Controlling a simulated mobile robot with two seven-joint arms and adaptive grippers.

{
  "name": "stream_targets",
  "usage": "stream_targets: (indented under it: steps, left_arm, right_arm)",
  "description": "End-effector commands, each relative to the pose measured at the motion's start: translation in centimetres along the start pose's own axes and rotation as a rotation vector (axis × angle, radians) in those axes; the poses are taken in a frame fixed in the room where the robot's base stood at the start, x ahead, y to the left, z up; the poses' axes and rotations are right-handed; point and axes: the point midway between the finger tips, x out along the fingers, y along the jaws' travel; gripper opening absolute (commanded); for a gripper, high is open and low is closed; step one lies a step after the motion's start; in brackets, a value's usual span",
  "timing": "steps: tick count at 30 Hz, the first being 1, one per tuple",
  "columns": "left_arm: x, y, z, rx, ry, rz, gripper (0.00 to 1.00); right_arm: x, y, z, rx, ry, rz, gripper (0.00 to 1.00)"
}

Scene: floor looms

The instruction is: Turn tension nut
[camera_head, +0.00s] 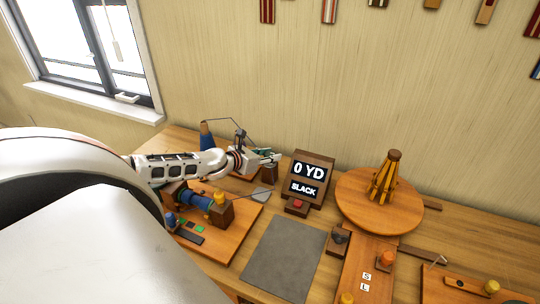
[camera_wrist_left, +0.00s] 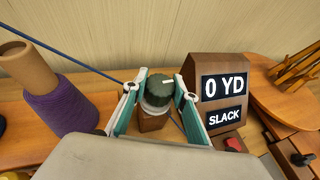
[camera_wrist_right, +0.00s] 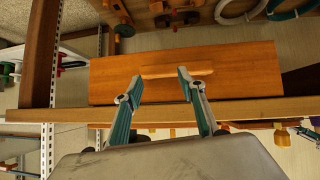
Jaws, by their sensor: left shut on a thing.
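The tension nut (camera_wrist_left: 159,90) is a dark green round knob with a white mark on top, on a wooden post (camera_wrist_left: 152,122). My left gripper (camera_wrist_left: 160,84) is shut on it, one finger on each side, in the left wrist view. In the head view my left gripper (camera_head: 272,157) reaches to the back of the table, beside the display, and largely hides the nut. The display (camera_wrist_left: 222,100) reads "0 YD" and "SLACK"; it also shows in the head view (camera_head: 309,179). My right gripper (camera_wrist_right: 160,80) is open and empty, its fingers apart before a wooden panel with a handle.
A purple yarn cone (camera_wrist_left: 60,115) stands left of the nut, with a blue strand passing above. A red button (camera_head: 297,204) sits before the display. A round wooden turntable (camera_head: 362,207) with a pegged cone is at right. A grey mat (camera_head: 283,256) lies clear in front.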

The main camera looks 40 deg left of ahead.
Motion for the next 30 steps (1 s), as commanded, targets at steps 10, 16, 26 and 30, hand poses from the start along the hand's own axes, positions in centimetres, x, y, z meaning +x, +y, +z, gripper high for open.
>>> stream_targets:
  steps: [10, 16, 26, 30]
  left_arm:
    - [0.04, 0.12, 0.24, 0.056, -0.003, -0.131, 0.06]
    - [0.05, 0.08, 0.27, 0.067, -0.004, -0.16, 0.06]
    - [0.06, 0.04, 0.32, 0.069, -0.005, -0.165, 0.06]
    - [0.06, 0.04, 0.33, 0.069, -0.006, -0.165, 0.4]
  right_arm:
    - [-0.02, 0.1, 0.05, -0.002, -0.001, 0.001, 0.4]
    - [-0.06, 0.31, 0.16, -0.01, -0.002, 0.0, 0.4]
    - [-0.07, 0.4, 0.2, -0.013, -0.002, 0.0, 0.4]
    - [-0.06, 0.33, 0.17, -0.011, -0.002, 0.001, 0.4]
